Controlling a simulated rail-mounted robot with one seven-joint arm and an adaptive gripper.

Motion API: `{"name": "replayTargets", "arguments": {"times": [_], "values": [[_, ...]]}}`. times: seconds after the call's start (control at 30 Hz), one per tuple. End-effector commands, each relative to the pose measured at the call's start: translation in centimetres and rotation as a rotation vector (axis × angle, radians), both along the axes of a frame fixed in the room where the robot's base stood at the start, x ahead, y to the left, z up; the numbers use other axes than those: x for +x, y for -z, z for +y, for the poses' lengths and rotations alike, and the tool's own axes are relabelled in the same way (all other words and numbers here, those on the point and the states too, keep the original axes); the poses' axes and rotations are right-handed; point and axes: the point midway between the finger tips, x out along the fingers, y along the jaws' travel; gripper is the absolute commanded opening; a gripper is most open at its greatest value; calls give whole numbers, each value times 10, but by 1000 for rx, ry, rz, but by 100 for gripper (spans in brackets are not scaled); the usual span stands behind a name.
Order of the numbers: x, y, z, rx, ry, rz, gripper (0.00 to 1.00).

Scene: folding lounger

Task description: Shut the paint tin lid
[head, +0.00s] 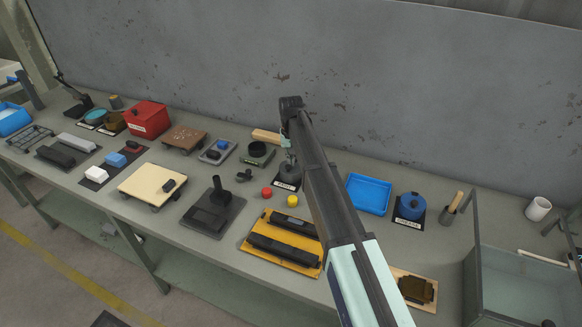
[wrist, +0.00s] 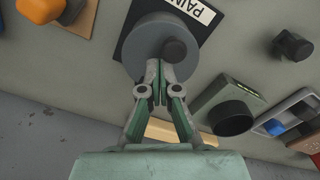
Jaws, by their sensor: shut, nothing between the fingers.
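The paint tin is a round grey tin on a dark mat with a white label, right of the middle of the bench in the head view (head: 289,173). In the wrist view, its grey top (wrist: 146,40) fills the upper middle, with a dark round knob (wrist: 175,50) on it. I cannot tell whether the lid sits fully down. My gripper (wrist: 159,68) is shut and empty, with its fingertips over the wall-side edge of the tin's top. I cannot tell whether they touch it. In the head view my gripper (head: 286,145) is just above the tin, partly hidden by my arm.
Red (head: 266,193) and yellow (head: 292,201) pieces are in front. A blue tray (head: 369,193) is to the right. The grey wall (head: 220,70) rises behind the bench.

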Motion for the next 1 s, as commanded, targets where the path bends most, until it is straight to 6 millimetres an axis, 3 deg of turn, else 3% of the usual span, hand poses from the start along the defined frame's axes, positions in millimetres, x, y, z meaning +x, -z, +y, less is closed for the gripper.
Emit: {"name": "replayTargets", "arguments": {"times": [0.3, 0.47, 1.0], "values": [[-1, 13, 0, 0, 0, 2, 0], [-1, 9, 0, 0, 0, 2, 0], [-3, -29, 0, 0, -1, 5, 0]]}}
